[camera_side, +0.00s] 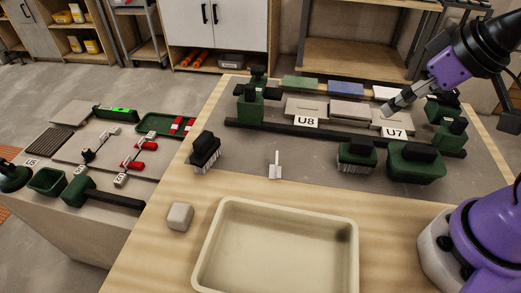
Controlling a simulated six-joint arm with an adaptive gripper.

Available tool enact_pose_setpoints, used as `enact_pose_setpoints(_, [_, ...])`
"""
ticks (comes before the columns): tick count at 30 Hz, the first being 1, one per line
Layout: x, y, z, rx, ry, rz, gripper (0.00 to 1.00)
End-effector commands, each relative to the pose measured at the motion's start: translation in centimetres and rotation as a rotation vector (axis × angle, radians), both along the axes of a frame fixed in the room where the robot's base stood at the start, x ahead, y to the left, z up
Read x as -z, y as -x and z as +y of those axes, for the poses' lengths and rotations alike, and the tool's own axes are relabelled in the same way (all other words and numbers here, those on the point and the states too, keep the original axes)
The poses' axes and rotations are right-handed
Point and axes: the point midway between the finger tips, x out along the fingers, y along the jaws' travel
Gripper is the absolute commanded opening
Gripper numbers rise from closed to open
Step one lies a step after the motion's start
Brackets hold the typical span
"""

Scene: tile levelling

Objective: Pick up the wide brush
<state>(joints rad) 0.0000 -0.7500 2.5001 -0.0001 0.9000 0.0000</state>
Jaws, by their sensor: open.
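Two brushes with pale bristles stand on the grey work mat in the side view. The one that looks wider (357,155) has a green body and a black top and stands right of the middle. The other brush (205,150) is mostly black and stands at the mat's left, slightly tilted. I cannot be sure from size alone which is the wide one. My gripper (390,109) is open and empty, behind and above the wider-looking brush, near the U7 tile. It appears apart from both brushes.
An empty beige tray (212,245) is in front.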

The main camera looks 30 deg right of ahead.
Motion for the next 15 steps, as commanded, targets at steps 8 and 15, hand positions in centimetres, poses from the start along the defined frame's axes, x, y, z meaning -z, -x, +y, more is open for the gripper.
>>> enact_pose_setpoints(8, [0.0,0.0,0.0,0.004,-0.002,0.003,1.0])
enact_pose_setpoints(15, [1.3,-2.0,-0.3,0.257,-0.104,0.184,1.0])
